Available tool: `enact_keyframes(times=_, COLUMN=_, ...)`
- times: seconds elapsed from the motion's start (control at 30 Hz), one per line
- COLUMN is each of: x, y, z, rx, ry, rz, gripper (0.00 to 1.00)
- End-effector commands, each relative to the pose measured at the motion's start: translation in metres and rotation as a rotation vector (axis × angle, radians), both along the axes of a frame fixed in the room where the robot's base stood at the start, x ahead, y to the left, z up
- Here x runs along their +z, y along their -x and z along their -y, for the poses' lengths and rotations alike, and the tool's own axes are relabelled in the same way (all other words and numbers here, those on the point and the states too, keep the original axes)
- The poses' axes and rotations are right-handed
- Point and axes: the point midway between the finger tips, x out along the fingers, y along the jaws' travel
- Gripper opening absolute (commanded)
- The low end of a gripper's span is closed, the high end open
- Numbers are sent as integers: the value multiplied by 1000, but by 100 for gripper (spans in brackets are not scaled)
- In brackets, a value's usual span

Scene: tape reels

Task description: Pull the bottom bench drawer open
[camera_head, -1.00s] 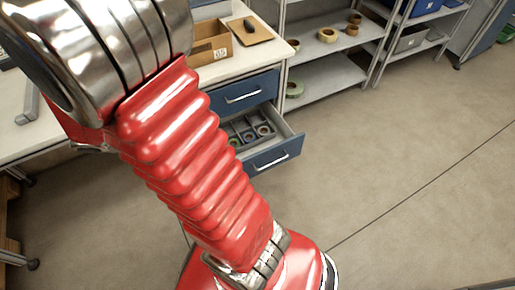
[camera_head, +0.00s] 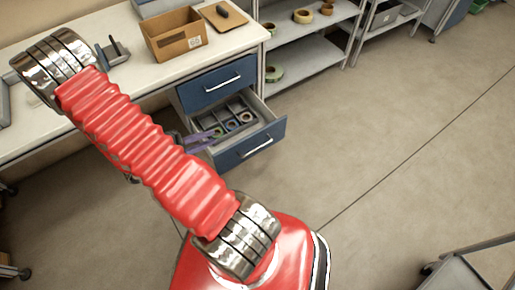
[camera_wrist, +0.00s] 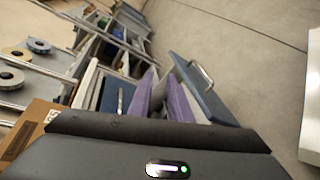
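The bottom bench drawer (camera_head: 250,146) has a blue front and a pale bar handle (camera_head: 257,147). It stands pulled out below the shut upper drawer (camera_head: 217,84), and its inside shows. In the wrist view its blue front (camera_wrist: 211,99) and handle (camera_wrist: 201,74) are right of the fingers. My gripper (camera_head: 202,140) has purple fingers and shows partly behind my red arm, at the left side of the drawer. In the wrist view my gripper (camera_wrist: 163,98) has its fingers apart, with nothing seen between them. It is clear of the handle.
Shelving (camera_head: 300,60) with reels stands behind. The floor at right is clear up to a grey cart (camera_head: 455,275).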

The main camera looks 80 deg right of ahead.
Motion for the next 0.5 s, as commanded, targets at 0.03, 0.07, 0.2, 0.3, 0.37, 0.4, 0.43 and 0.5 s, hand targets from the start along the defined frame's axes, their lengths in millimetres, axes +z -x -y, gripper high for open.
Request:
enact_keyframes(times=0.03, x=-12, y=5, z=3, rx=11, ry=7, rz=-21, gripper=18)
enact_keyframes(times=0.07, x=-17, y=7, z=6, rx=18, ry=12, rz=-29, gripper=18)
enact_keyframes(times=0.2, x=-46, y=18, z=15, rx=58, ry=34, rz=-65, gripper=18)
enact_keyframes(times=0.3, x=-67, y=27, z=20, rx=88, ry=45, rz=-87, gripper=18)
enact_keyframes(times=0.37, x=-80, y=33, z=22, rx=107, ry=49, rz=-97, gripper=18)
enact_keyframes(times=0.4, x=-89, y=37, z=23, rx=120, ry=51, rz=-104, gripper=18)
enact_keyframes(times=0.43, x=-96, y=40, z=24, rx=130, ry=52, rz=-110, gripper=18)
enact_keyframes(times=0.5, x=-111, y=48, z=25, rx=152, ry=54, rz=-120, gripper=18)
